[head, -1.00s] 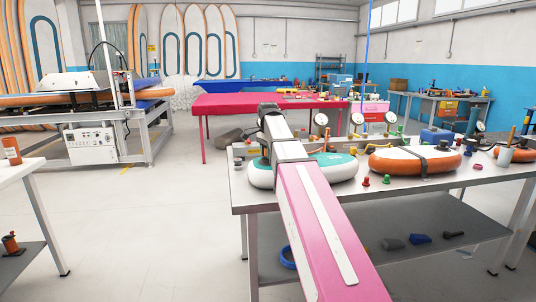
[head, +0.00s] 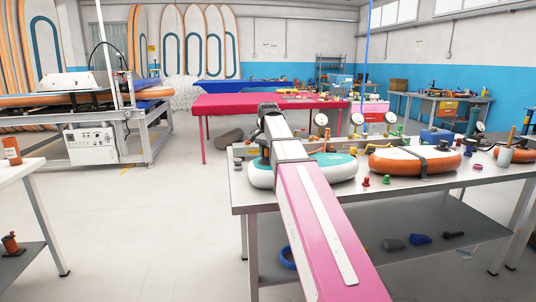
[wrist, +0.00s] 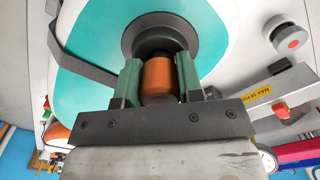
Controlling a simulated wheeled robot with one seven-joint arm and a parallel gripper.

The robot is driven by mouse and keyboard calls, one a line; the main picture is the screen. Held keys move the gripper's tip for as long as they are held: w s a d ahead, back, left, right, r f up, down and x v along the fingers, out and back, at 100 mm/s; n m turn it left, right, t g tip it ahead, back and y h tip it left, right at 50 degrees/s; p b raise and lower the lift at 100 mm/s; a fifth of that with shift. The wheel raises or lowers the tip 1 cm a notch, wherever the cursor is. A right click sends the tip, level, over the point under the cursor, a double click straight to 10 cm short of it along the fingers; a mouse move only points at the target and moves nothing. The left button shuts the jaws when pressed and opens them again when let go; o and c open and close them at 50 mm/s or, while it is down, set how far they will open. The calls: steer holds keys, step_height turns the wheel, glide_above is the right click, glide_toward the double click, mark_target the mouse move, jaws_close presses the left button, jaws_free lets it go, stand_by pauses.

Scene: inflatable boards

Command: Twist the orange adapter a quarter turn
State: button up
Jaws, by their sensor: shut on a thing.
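The orange adapter (wrist: 158,76) is a short orange-brown cylinder in the wrist view. It sits at a round dark valve (wrist: 160,36) on the teal and white inflatable board (wrist: 95,30). My gripper (wrist: 158,80) has its two green fingers on either side of the adapter and is shut on it. In the head view the board (head: 335,168) lies on the near workbench, and my pink arm reaches over it. My arm hides the gripper and adapter there.
An orange and white board (head: 400,160) with a dark strap lies to the right on the same workbench (head: 300,198). Small red and green fittings (head: 366,181) stand between the boards. Round gauges (head: 390,118) stand along the bench's back. Open floor lies to the left.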

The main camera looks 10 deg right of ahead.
steer(key=shift+f, duration=0.1)
steer(key=n, duration=0.5)
stand_by(0.4)
steer(key=shift+r, duration=1.8)
steer(key=shift+r, duration=2)
